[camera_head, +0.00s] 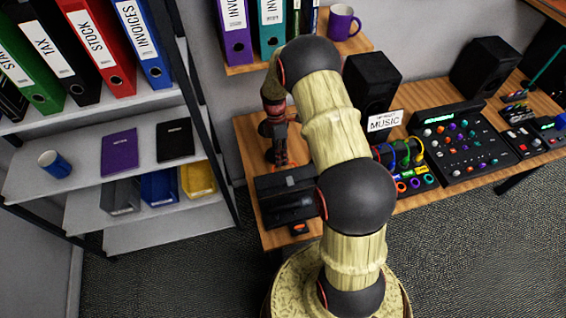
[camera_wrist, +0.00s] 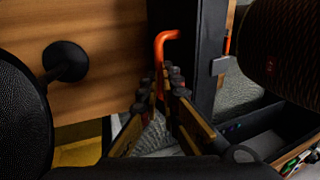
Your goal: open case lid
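The black case (camera_head: 285,205) stands on the left end of the wooden desk, with a small grey latch on it. In the wrist view a dark case panel (camera_wrist: 197,55) rises beside my fingers, with a grey latch at its edge. My gripper (camera_head: 274,128) is behind the case, pointing down. In the wrist view the two fingers of my gripper (camera_wrist: 163,82) lean together with a narrow gap. A bent orange rod (camera_wrist: 165,42) shows at the fingertips, partly hidden by them. I cannot tell whether the fingers touch it. The lid's exact angle is unclear.
Coloured cables (camera_head: 405,155), a MUSIC sign (camera_head: 385,120), a mixer (camera_head: 465,143) and speakers (camera_head: 485,68) occupy the desk to the right. A shelf with binders (camera_head: 90,45) stands left. In the wrist view an open black box (camera_wrist: 262,132) lies lower right.

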